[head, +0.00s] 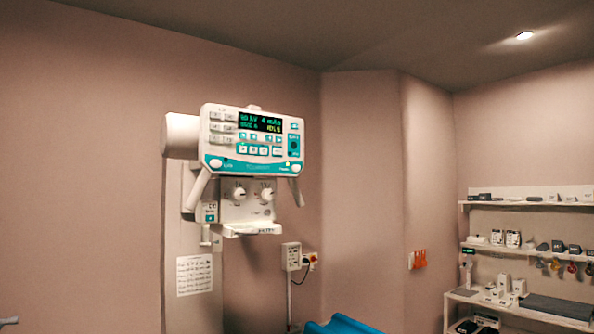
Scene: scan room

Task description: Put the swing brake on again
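A white and teal control panel (252,142) with a lit display (260,122) is mounted on the tube head in front of the left wall. Two pale handles (198,188) angle down from its lower corners. Below it are two round white knobs (239,193) on a pale plate and a small box with a teal mark (207,212). I cannot tell which control is the swing brake, as the labels are too small to read.
A column with a printed sheet (195,274) stands behind the panel. The blue edge of a couch (343,325) shows below. Shelves (530,203) with small items stand at the right.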

